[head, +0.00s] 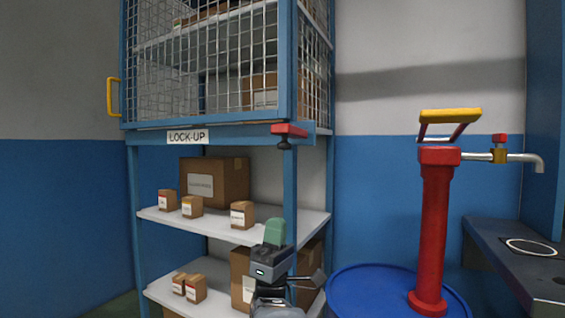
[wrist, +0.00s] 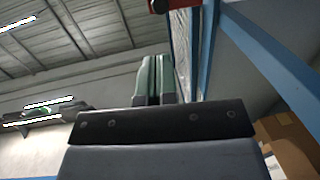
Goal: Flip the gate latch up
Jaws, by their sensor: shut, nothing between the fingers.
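The gate latch (head: 290,130) is a red bar with a dark knob under it. It lies roughly level at the lower right corner of the blue mesh gate (head: 208,124). Part of the red latch also shows at the top edge of the wrist view (wrist: 158,5). My gripper (head: 275,229) has green fingers that point up, below the latch and apart from it, in front of the shelves. In the wrist view the two fingers (wrist: 155,76) are together with nothing between them.
A yellow handle (head: 112,97) is at the cage's left side. Cartons (head: 241,215) stand on the shelves (head: 310,222) behind my gripper. A red pump (head: 434,225) stands on a blue drum (head: 370,283) to the right, beside a dark bench (head: 505,250).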

